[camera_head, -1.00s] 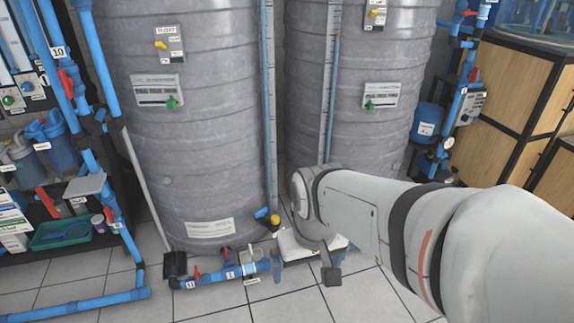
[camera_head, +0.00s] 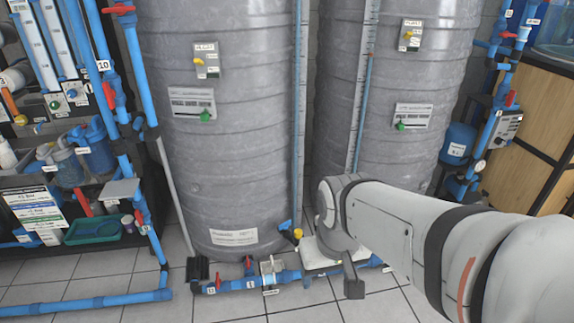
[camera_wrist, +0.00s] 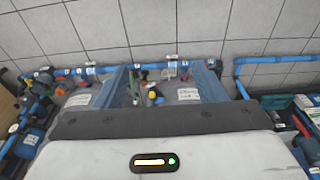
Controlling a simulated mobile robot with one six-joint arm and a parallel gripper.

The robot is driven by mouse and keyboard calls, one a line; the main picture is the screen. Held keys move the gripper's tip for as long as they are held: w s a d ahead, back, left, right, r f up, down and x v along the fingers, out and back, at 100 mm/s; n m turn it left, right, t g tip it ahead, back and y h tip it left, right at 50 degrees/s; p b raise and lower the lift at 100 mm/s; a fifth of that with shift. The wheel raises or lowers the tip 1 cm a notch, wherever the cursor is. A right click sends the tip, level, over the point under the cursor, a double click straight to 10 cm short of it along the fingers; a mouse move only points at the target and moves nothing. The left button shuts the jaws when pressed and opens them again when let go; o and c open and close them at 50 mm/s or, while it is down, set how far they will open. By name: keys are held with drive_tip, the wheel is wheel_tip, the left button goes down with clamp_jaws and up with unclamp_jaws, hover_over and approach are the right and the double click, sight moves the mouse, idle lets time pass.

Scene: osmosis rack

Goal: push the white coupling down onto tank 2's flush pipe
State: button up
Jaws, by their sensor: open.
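Two large grey ribbed tanks stand side by side in the head view: the left tank (camera_head: 235,150) and the right tank (camera_head: 420,80). I cannot read which is tank 2. A blue pipe (camera_head: 235,286) with valves runs along the floor before the left tank. A small whitish fitting (camera_head: 267,268) sits at this pipe, too small to identify surely as the white coupling. My gripper (camera_head: 354,287) hangs low before the gap between the tanks, right of that fitting and apart from it in the picture. My gripper is open; nothing shows in it.
A yellow-tipped blue valve (camera_head: 297,234) sticks out at the left tank's lower right. A rack with blue pipes (camera_head: 132,100) and a green tray (camera_head: 92,230) stands at left. A wooden cabinet (camera_head: 525,145) stands at right. Tiled floor (camera_head: 190,308) is open in front.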

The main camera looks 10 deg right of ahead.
drive_tip(key=shift+t, duration=0.5)
drive_tip(key=w+p+v, duration=0.1)
drive_tip(key=p+v, duration=0.3)
drive_tip(key=v, duration=0.1)
drive_tip(key=w+p+v, duration=0.1)
drive_tip(key=p+v, duration=0.2)
drive_tip(key=v, duration=0.2)
drive_tip(key=w+p+v, duration=0.1)
drive_tip(key=p+v, duration=0.3)
drive_tip(key=v, duration=0.1)
drive_tip(key=shift+w+r+p, duration=0.2)
drive_tip(key=shift+r+p, duration=0.1)
drive_tip(key=shift+r, duration=0.1)
drive_tip(key=shift+f, duration=0.1)
drive_tip(key=shift+c, duration=0.5)
